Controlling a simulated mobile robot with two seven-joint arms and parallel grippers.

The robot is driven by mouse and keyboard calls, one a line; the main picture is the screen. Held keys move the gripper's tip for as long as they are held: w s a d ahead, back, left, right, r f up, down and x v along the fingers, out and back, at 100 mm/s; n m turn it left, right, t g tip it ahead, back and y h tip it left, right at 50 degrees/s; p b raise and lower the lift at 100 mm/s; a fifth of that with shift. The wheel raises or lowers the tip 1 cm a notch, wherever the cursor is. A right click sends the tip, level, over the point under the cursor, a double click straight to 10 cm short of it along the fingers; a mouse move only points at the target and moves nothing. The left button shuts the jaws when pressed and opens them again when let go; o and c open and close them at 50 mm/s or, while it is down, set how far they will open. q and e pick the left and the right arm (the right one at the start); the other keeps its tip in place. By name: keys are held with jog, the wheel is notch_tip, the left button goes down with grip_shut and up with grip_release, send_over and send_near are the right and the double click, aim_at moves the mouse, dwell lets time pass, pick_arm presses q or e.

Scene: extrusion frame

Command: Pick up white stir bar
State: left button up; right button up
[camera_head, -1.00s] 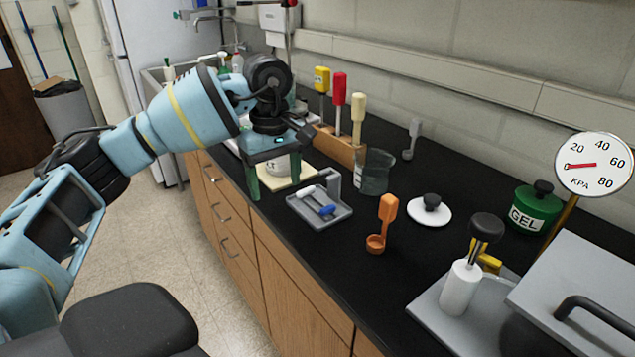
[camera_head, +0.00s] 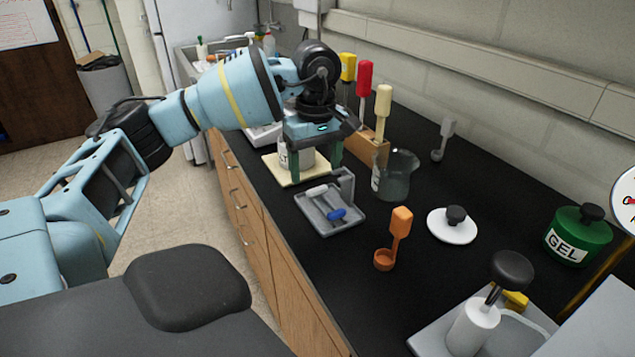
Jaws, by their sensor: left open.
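The white stir bar (camera_head: 317,190) lies in a small grey tray (camera_head: 318,228) on the black bench, at the tray's far left part. A blue stir bar (camera_head: 336,214) lies in the same tray, nearer to me. My left gripper (camera_head: 316,166) points down with its two green fingers apart, empty. In the picture its fingers are just above and behind the tray, and apart from the white stir bar. My right gripper is out of view.
A glass beaker (camera_head: 396,176) stands right of the tray. An orange scoop (camera_head: 399,225), a white lid (camera_head: 452,226) and a green GEL jar (camera_head: 578,240) are further right. A wooden rack (camera_head: 372,150) with coloured handles stands behind. A white container (camera_head: 299,160) sits behind my fingers.

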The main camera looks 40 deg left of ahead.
aim_at(317, 188)
pick_arm(q)
jog(key=shift+w+a+f, duration=0.1)
jog(key=shift+w+f, duration=0.05)
jog(key=shift+f, duration=0.7)
jog(key=shift+w+a+f, duration=0.1)
jog(key=shift+f, duration=0.8)
jog(key=shift+w+a+f, duration=0.1)
jog(key=shift+w+f, duration=0.05)
jog(key=shift+f, duration=0.7)
jog(key=shift+c, duration=0.3)
jog(key=c, duration=1)
